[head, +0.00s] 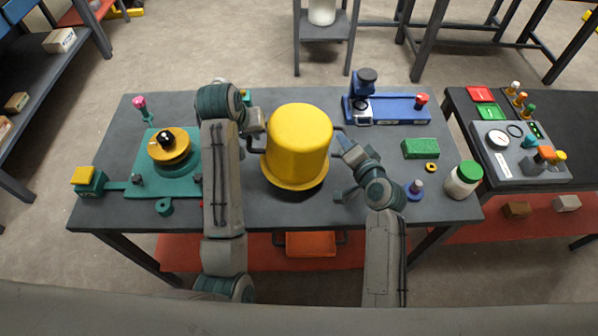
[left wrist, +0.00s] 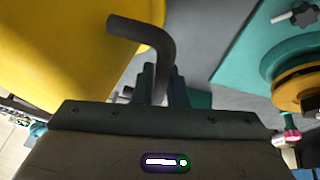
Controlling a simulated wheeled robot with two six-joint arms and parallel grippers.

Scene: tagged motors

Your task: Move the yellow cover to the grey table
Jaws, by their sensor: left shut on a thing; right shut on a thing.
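The yellow cover (head: 300,140) is an upright domed cylinder with a flared rim, over the middle of the grey table (head: 262,212). A dark patch shows below its rim; I cannot tell how far it is off the tabletop. My left gripper (head: 254,138) is shut on the dark bent handle at its left side. In the left wrist view this handle (left wrist: 150,32) stands between the fingers (left wrist: 163,85), with the yellow cover (left wrist: 60,45) at the left. My right gripper (head: 343,143) is shut on the right-hand handle, which is mostly hidden.
A teal fixture (head: 160,180) with a yellow-topped motor stands left on the table. A blue fixture (head: 395,107), green block (head: 420,148) and green-lidded jar (head: 463,180) stand right. A darker table (head: 575,120) with a control panel is further right.

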